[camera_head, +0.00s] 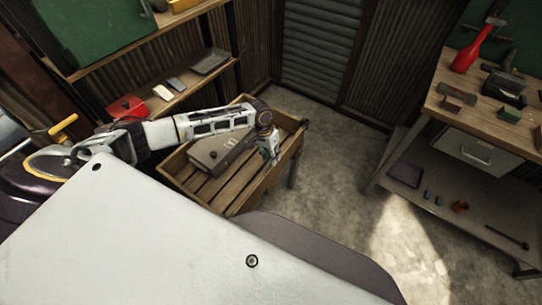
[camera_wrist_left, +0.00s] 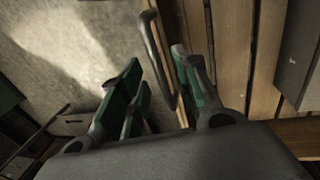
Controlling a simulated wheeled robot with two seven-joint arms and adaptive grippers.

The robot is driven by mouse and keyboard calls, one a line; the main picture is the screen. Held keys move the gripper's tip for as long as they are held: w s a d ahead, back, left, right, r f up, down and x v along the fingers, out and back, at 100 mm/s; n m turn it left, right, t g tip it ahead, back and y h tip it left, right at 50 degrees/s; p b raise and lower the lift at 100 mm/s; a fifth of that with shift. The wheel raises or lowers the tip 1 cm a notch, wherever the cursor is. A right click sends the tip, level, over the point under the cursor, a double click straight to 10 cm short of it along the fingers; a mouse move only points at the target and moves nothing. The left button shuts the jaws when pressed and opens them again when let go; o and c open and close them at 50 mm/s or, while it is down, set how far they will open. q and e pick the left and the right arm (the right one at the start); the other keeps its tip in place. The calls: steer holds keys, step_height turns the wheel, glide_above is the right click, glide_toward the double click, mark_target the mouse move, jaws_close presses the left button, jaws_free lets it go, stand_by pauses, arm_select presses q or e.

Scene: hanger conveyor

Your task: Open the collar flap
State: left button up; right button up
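A wooden box with low walls and a slatted floor (camera_head: 207,188) stands in the middle of the head view, and a grey case lies in it. I cannot tell for sure which part is the collar flap; the right wall (camera_head: 268,182) is upright. My left gripper (camera_head: 270,153) is at this wall, fingers downward. In the left wrist view the green-padded fingers (camera_wrist_left: 160,75) are apart, with a dark curved bar handle (camera_wrist_left: 153,40) showing between them beside the wooden slats (camera_wrist_left: 232,50). I cannot tell if they touch it. My right gripper is out of view.
The grey case (camera_head: 212,154) fills the box's back left. A shelf (camera_head: 190,92) with a red box (camera_head: 127,106) stands behind. A workbench (camera_head: 490,110) with tools is at the right. Bare concrete floor (camera_head: 335,190) lies between box and workbench.

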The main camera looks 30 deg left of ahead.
arm_select(q)
steer(key=shift+f, duration=0.1)
steer(key=shift+c, duration=0.6)
jaws_close()
steer(key=shift+d, duration=0.1)
